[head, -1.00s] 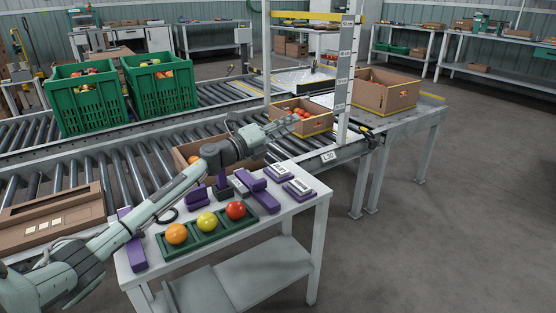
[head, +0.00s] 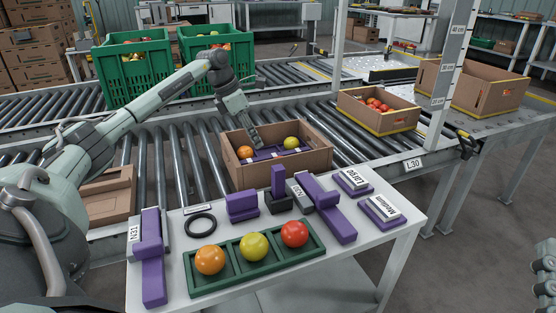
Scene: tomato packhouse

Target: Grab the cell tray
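A purple insert, which looks like the cell tray (head: 268,154), lies inside the open cardboard box (head: 312,165) on the roller conveyor. An orange and a yellow-green tomato sit in that box with it. My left gripper (head: 257,143) reaches down into the box from above, its fingertips at the purple insert. I cannot tell whether they touch it or how far they are apart. A green three-compartment tray (head: 262,273) on the white table holds an orange, a yellow and a red tomato. My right gripper is not in view; pale grey parts show at the lower right edge.
Purple blocks, labelled stands and a black ring (head: 200,224) stand on the white table (head: 385,236) in front of the conveyor. Another cardboard box (head: 380,118) with red tomatoes is to the right. Green crates (head: 134,75) stand behind the arm. A post (head: 445,80) rises at right.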

